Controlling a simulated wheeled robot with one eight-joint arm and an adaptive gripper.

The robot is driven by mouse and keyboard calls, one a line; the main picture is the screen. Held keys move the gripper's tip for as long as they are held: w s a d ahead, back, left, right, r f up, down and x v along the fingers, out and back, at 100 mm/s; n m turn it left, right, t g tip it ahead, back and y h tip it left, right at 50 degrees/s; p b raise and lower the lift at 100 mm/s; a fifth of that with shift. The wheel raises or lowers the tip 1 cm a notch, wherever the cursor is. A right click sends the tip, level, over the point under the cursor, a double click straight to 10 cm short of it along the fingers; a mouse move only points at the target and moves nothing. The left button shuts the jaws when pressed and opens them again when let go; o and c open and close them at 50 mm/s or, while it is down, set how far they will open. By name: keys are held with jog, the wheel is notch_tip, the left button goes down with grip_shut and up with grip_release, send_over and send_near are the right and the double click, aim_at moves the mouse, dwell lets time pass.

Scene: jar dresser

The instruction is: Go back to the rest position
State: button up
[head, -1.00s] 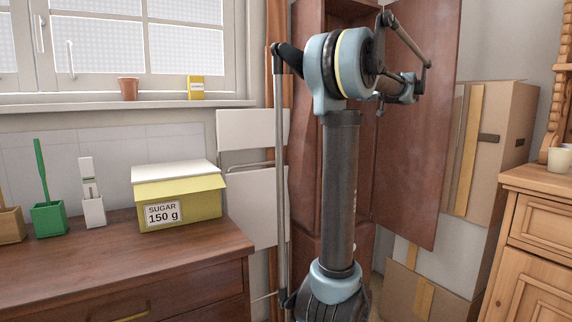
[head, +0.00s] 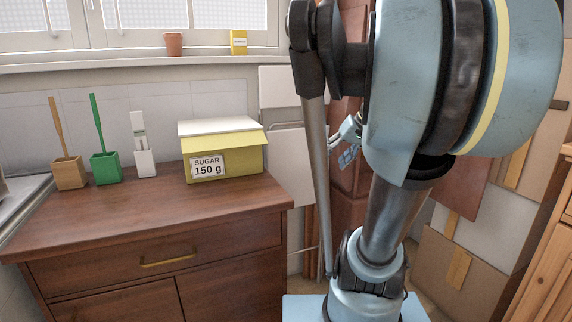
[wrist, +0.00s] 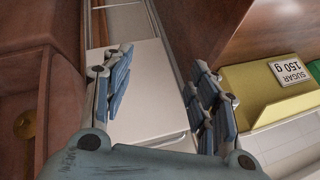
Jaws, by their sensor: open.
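My gripper (wrist: 158,95) is open in the wrist view, its blue-grey fingers spread apart with nothing between them. In the head view a small part of my gripper (head: 348,145) shows behind my arm, right of the dresser; the arm hides the rest. The yellow sugar box (head: 222,165), labelled "SUGAR 150 g", stands on the dresser top (head: 150,215). The box also shows in the wrist view (wrist: 262,92), to the right of the fingers and apart from them.
On the dresser top stand a green holder (head: 105,168), a wooden holder (head: 69,172) and a white holder (head: 145,162). A terracotta pot (head: 174,44) and a yellow packet (head: 238,41) sit on the windowsill. Cardboard boxes (head: 455,265) stand at the right.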

jog(key=s+d+f+g+h, duration=0.1)
jog(key=s+f+h, duration=0.1)
jog(key=s+f, duration=0.6)
jog(key=s+d+f+m+g+h, duration=0.1)
jog(key=s+d+f+h, duration=0.1)
jog(key=s+f, duration=0.6)
notch_tip(320, 180, down, 2)
jog(key=shift+s+f+g+h, duration=0.2)
jog(key=shift+s+g+h, duration=0.1)
jog(key=shift+s+h, duration=0.15)
jog(key=shift+w, duration=0.1)
jog(key=shift+w+d+f, duration=0.1)
jog(key=shift+w+f, duration=0.1)
jog(key=shift+w, duration=0.25)
